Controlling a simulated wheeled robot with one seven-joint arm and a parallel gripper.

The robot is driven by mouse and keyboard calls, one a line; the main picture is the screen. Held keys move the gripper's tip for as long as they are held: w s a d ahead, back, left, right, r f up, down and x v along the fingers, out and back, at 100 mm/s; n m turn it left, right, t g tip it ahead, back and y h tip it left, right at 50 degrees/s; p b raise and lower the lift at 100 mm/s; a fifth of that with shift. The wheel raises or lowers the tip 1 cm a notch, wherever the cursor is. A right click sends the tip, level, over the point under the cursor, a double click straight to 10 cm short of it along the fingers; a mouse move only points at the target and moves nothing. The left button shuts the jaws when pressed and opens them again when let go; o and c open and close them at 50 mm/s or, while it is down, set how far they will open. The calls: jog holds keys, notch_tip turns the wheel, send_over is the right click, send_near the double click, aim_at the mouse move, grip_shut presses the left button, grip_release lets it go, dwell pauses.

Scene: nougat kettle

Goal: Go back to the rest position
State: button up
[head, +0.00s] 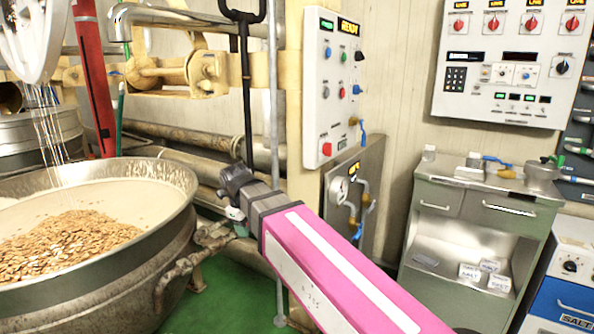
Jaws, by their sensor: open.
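My pink arm reaches in from the lower right, in front of the area between the kettle and the control panel. My gripper (234,190) is at its dark far end, near the right rim of the big metal kettle (172,240). The gripper is open, and I see nothing held in it; its fingers are small and partly hidden by the wrist. The kettle holds a pale mass with a heap of brown almond-like pieces (62,246) on it. I cannot tell how far the gripper is from the rim.
A control panel (332,95) with buttons and a READY display stands behind the arm. A grey-green cabinet (450,225) with drawers and small labelled containers is to the right. A larger panel (505,65) hangs above it. Pipes run behind the kettle. Green floor (240,290) shows below.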

jog(key=d+f+n+g, duration=0.1)
jog(key=d+f+n, duration=1)
jog(key=d, duration=0.6)
jog(key=d+f+n+y, duration=0.1)
jog(key=d+f+n, duration=1.1)
jog(key=d+f, duration=0.3)
jog(key=shift+d+f+n+g, duration=0.3)
jog(key=shift+d+f+g, duration=0.1)
jog(key=shift+d, duration=0.65)
jog(key=shift+s, duration=0.1)
